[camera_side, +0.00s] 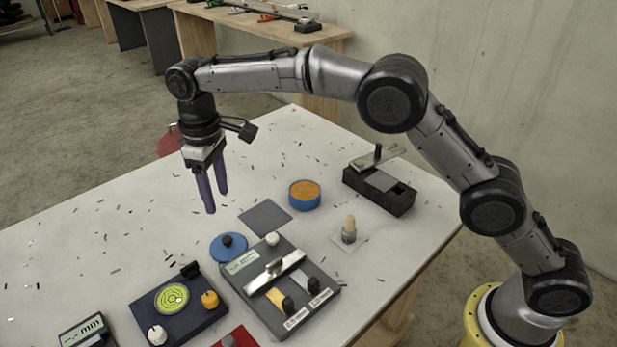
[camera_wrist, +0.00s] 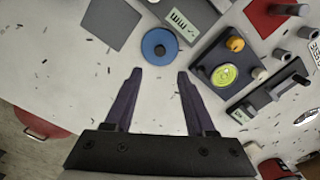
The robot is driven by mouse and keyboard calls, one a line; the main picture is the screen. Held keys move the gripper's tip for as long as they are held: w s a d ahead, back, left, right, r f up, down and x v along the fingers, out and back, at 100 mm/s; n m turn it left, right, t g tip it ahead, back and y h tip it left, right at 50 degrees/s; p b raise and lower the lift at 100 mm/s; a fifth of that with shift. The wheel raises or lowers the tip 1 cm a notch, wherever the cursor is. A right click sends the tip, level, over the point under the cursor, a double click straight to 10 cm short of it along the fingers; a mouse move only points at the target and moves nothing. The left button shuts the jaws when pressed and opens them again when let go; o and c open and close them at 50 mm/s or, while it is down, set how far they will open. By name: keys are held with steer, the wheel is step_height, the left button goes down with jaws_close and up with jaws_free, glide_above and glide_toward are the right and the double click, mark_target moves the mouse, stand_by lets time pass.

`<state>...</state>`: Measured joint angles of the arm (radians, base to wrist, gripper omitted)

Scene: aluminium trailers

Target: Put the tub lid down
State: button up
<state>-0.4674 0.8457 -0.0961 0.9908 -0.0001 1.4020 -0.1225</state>
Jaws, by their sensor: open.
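The tub lid (camera_side: 228,248) is a blue disc with a dark knob, lying flat on the white table beside a dark grey device. It also shows in the wrist view (camera_wrist: 153,48), ahead of the fingertips. The tub (camera_side: 304,196) is round and blue with orange contents or an orange top face, standing uncovered behind the lid. My gripper (camera_side: 211,205) has two dark purple fingers pointing down, open and empty, above the table on the far side of the lid. In the wrist view my gripper (camera_wrist: 157,75) shows a wide gap between its fingers, apart from the lid.
A grey square mat (camera_side: 265,217) lies between lid and tub. The grey device (camera_side: 287,320) with a bar and knobs, a dark box with a green dial (camera_side: 172,297), a black block (camera_side: 378,192) and a peg (camera_side: 349,230) stand around. The table's left part is mostly clear apart from scattered chips.

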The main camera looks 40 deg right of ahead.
steer(key=s+d+r+m+t, duration=0.3)
steer(key=s+d+r, duration=1)
steer(key=d, duration=0.3)
steer(key=s+d+m, duration=0.1)
steer(key=s+d, duration=0.2)
steer(key=s, duration=0.3)
steer(key=s+d+m+t, duration=0.1)
steer(key=s+d, duration=0.3)
steer(key=s, duration=0.2)
steer(key=shift+y, duration=0.3)
steer(key=shift+o, duration=0.5)
steer(key=s+d+f+m+t, duration=0.1)
steer(key=s+d+f, duration=0.2)
steer(key=s, duration=0.6)
step_height(320, 180, down, 2)
steer(key=shift+s+f+m+t, duration=0.15)
steer(key=shift+s+m+t, duration=0.15)
steer(key=shift+s+m, duration=0.1)
steer(key=shift+s+f, duration=0.1)
steer(key=shift+f, duration=0.05)
